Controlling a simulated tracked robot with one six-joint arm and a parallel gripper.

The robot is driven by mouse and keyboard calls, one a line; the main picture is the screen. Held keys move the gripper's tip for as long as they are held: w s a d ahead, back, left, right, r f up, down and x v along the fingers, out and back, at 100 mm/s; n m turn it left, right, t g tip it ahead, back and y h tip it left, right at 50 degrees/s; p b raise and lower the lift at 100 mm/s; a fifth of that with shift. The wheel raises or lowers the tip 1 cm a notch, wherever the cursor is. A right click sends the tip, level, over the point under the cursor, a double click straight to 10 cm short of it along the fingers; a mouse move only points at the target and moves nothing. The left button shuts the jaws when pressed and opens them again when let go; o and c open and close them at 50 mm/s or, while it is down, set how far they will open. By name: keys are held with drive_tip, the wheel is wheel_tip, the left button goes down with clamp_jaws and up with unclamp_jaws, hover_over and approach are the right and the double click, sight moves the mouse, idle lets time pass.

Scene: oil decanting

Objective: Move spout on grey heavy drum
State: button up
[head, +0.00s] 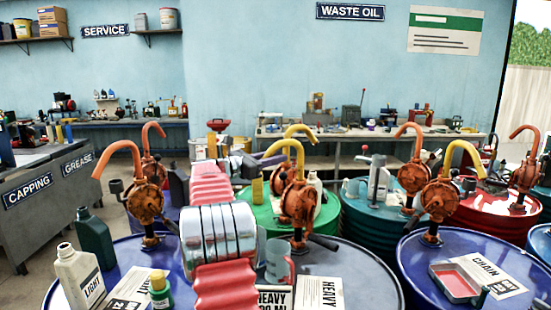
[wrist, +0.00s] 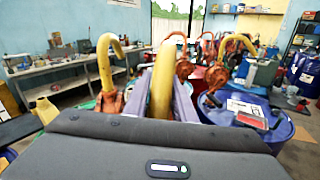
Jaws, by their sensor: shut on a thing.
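The heavy drum (head: 355,270) stands front centre in the head view, with papers marked HEAVY (head: 320,292) on its lid. An orange-brown hand pump (head: 298,203) rises from it, topped by a curved yellow spout (head: 284,144). My gripper (head: 256,163) is at this spout, left of the pump. In the wrist view my gripper (wrist: 163,95) has its two grey-purple fingers shut on the yellow spout (wrist: 162,78), one on each side. The exact contact is partly hidden by the fingers.
A second yellow spout (head: 303,131) is close behind; it also shows in the wrist view (wrist: 105,62). A grey jug (head: 279,262) stands on the heavy drum. The blue CHAIN drum (head: 430,270) stands right, the LIGHT bottle (head: 78,278) left. Other pumps crowd around.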

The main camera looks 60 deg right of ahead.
clamp_jaws()
drive_tip(key=shift+w, duration=0.1)
drive_tip(key=shift+s, duration=0.25)
idle(0.4)
